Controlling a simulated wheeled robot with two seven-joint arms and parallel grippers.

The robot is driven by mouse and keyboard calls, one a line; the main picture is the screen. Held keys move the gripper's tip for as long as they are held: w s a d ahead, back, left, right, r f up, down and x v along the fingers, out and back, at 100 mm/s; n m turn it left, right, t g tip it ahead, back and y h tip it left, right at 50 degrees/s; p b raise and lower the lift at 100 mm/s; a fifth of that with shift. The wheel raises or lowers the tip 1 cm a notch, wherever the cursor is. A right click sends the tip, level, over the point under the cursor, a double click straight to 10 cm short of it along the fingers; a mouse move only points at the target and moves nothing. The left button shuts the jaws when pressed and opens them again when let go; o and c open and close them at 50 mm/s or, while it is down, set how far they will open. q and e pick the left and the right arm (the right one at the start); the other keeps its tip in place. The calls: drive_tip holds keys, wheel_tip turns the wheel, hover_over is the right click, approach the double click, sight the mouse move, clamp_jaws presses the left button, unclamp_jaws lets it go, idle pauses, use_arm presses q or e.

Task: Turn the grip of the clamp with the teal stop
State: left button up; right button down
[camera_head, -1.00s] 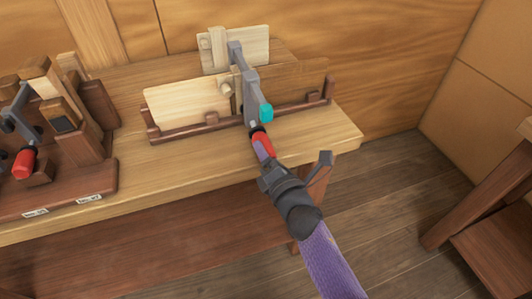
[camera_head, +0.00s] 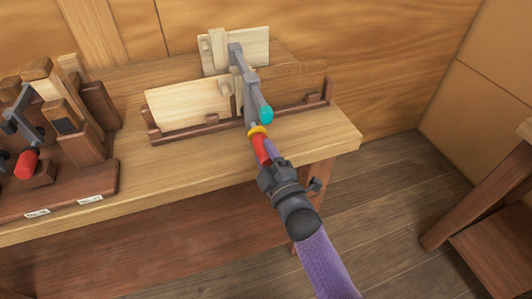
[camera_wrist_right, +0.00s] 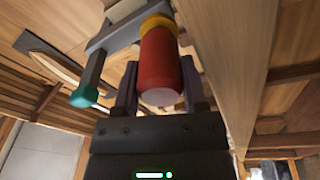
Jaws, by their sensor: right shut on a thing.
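The clamp with the teal stop (camera_head: 266,114) has a grey bar (camera_head: 250,84) and sits across boards on the bench. Its grip (camera_head: 261,150) is red, with a yellow collar (camera_head: 257,131) at its upper end. My right gripper (camera_head: 268,160) is shut on the red grip, its arm coming from the lower right. In the right wrist view, the red grip (camera_wrist_right: 161,66) lies between my two fingers, with the yellow collar (camera_wrist_right: 158,23) beyond. The teal stop (camera_wrist_right: 83,97) hangs at the left there, clear of the fingers. My left gripper is not in view.
A wooden rack (camera_head: 70,190) at the left holds another red-gripped clamp (camera_head: 26,163) and blocks. A pale board (camera_head: 188,102) stands in a low brown holder (camera_head: 185,132). The bench front (camera_head: 190,170) is clear. Another wooden piece of furniture (camera_head: 480,195) stands at the right.

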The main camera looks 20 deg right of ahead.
drive_tip(key=m, duration=0.2)
drive_tip(key=shift+f+m, duration=0.2)
drive_tip(key=shift+m, duration=0.2)
drive_tip(key=shift+m+p, duration=0.35)
drive_tip(key=shift+m, duration=1.15)
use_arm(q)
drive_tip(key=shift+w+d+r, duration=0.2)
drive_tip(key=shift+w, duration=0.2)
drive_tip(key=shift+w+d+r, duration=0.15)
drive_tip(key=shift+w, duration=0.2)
use_arm(e)
drive_tip(key=shift+t+h, duration=0.3)
drive_tip(key=shift+m, duration=0.3)
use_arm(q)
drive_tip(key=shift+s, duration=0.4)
